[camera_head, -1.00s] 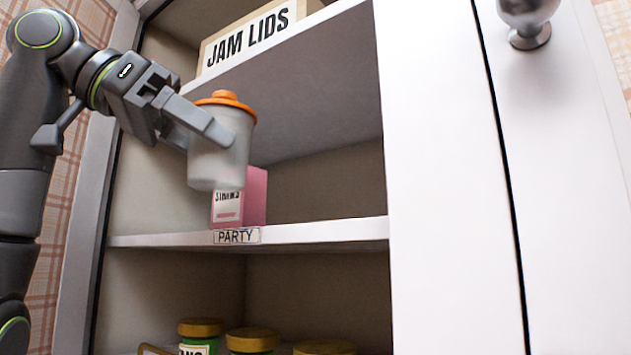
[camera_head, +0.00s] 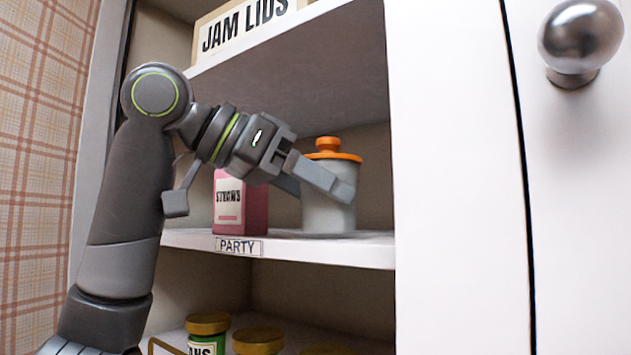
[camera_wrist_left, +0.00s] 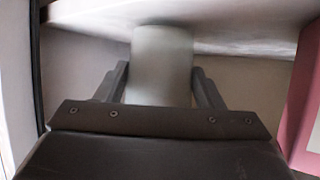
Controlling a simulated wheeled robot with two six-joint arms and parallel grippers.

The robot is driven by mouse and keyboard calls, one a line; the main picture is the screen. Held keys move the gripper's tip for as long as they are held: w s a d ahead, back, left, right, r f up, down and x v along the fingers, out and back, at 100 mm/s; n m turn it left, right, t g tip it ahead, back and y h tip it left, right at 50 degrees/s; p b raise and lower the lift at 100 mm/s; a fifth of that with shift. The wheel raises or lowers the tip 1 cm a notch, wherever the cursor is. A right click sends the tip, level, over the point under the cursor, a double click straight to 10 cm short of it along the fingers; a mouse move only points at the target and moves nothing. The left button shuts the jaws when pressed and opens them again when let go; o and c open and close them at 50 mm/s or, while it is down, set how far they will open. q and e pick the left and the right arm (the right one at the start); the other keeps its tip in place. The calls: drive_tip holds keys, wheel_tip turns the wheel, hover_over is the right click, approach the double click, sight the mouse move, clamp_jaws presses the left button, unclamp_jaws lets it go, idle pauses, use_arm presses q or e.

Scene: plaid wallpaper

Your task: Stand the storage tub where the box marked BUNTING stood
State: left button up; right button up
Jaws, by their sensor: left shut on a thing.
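The storage tub (camera_head: 325,214) is a frosted pale tub with an orange knobbed lid. It is upright at the PARTY shelf (camera_head: 330,250), to the right of the pink STRAWS box (camera_head: 253,212). My left gripper (camera_head: 322,182) is shut around the tub's sides. In the left wrist view the tub (camera_wrist_left: 161,65) is between the two fingers (camera_wrist_left: 160,85), its base at or very near the white shelf surface. I cannot tell whether it bears its weight there. No box marked BUNTING is in view. My right gripper is not in view.
A JAM LIDS box (camera_head: 245,28) stands on the shelf above. Jars with gold lids (camera_head: 208,324) stand on the shelf below. The white cabinet frame (camera_head: 455,180) rises right of the tub. A door with a round metal knob (camera_head: 580,38) is farther right.

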use_arm(q)
drive_tip(key=shift+a+f, duration=0.1)
drive_tip(key=shift+f, duration=0.1)
drive_tip(key=shift+s, duration=0.15)
drive_tip(key=o, duration=1)
drive_tip(key=shift+f, duration=0.15)
